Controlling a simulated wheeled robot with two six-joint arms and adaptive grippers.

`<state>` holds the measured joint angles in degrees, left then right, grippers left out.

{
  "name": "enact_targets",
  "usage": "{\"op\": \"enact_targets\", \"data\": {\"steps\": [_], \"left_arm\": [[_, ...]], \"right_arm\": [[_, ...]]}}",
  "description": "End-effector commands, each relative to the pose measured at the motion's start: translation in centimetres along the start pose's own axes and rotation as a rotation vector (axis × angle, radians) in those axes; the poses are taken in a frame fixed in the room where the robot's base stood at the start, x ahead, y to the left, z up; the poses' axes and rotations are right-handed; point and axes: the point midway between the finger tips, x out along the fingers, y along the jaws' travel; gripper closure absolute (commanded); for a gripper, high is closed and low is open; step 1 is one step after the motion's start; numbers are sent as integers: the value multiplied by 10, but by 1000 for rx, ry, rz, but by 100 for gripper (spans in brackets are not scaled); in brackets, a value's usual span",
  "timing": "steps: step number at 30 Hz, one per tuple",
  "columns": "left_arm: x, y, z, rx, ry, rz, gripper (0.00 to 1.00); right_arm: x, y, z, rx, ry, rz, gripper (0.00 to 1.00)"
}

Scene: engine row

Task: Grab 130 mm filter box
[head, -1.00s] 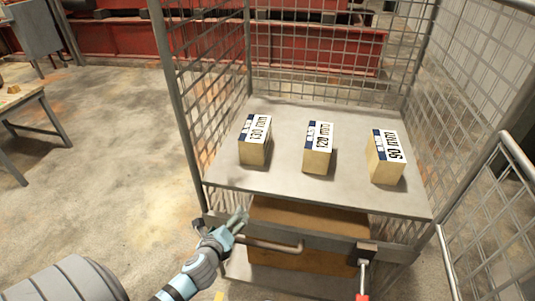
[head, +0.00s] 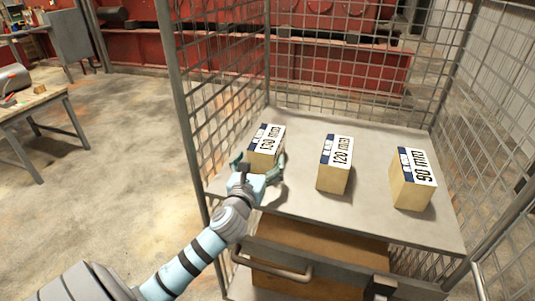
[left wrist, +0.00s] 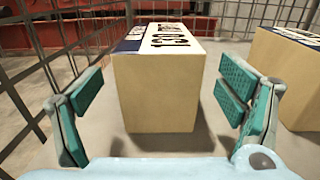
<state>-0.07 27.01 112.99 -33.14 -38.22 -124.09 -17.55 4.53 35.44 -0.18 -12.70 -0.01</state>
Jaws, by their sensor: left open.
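The 130 mm filter box (head: 267,144) is a tan carton with a white and blue label on top. It stands at the left of the grey shelf of a wire cage. My left gripper (head: 258,172) is open at the near side of this box. In the left wrist view the 130 mm box (left wrist: 156,92) stands upright ahead, between the two spread teal fingers of the left gripper (left wrist: 166,110), with gaps on both sides. In the head view the gripper hides the lower front of the box. My right gripper is not in view.
A 120 mm box (head: 335,165) stands in the middle of the shelf (head: 300,205) and a 90 mm box (head: 411,180) at the right. Wire mesh walls (head: 225,80) close the left, back and right sides. A cardboard box (head: 310,250) sits below the shelf.

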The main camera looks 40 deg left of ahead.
Motion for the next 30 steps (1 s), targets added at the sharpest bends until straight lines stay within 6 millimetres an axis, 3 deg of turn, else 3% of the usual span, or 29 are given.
{"op": "enact_targets", "data": {"steps": [11, 18, 27, 30], "left_arm": [[57, 3, 3, -3, 0, 3, 12], [61, 3, 5, -1, 1, 1, 13], [60, 3, 5, -1, 1, 2, 61], [60, 3, 5, -1, 1, 1, 72]], "right_arm": [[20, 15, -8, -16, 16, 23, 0], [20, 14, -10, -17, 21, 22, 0], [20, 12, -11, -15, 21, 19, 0], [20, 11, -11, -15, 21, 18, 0]]}}
